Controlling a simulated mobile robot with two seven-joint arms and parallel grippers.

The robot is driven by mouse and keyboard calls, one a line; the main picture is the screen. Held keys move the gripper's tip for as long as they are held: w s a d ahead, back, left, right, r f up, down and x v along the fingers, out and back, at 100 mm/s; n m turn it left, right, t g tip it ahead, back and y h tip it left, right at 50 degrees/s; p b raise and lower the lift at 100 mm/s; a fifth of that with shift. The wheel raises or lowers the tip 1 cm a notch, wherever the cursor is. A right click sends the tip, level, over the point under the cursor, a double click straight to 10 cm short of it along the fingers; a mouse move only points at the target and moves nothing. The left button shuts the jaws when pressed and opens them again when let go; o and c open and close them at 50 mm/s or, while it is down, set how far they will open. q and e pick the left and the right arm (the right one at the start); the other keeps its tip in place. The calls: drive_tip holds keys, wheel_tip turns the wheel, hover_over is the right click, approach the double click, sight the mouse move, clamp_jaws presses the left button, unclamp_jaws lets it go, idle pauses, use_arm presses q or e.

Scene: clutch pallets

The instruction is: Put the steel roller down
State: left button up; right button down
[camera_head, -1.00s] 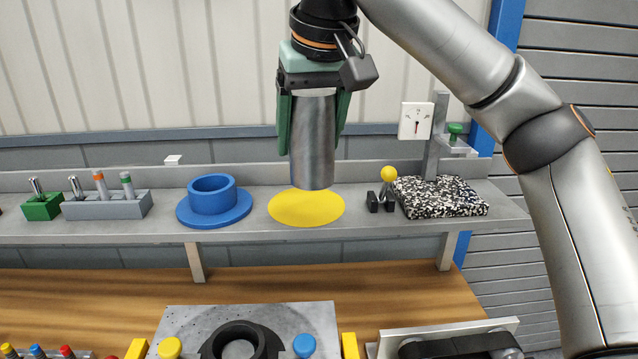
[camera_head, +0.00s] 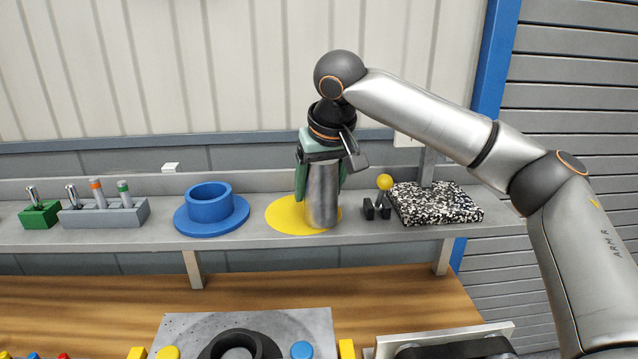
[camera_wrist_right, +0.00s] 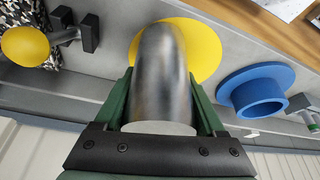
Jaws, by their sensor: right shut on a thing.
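The steel roller (camera_head: 321,199) is a plain grey metal cylinder, upright at the right part of the yellow disc (camera_head: 284,215) on the grey shelf. Its lower end looks to be at the disc; I cannot tell for sure whether it touches. My right gripper (camera_head: 321,178), with green fingers, is shut on the roller from above. In the right wrist view the roller (camera_wrist_right: 161,80) stands between the two green fingers, with the yellow disc (camera_wrist_right: 205,48) behind its far end. My left gripper is not in view.
On the shelf (camera_head: 150,238), a blue flanged ring (camera_head: 210,206) stands left of the disc. A small black clamp with a yellow ball (camera_head: 384,183) and a speckled stone block (camera_head: 434,203) stand close on the right. A green block (camera_head: 38,217) and a grey peg rack (camera_head: 104,214) are far left.

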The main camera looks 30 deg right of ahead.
drive_tip(key=shift+c, duration=1.9)
unclamp_jaws()
drive_tip(key=shift+f, duration=0.1)
drive_tip(key=o, duration=0.4)
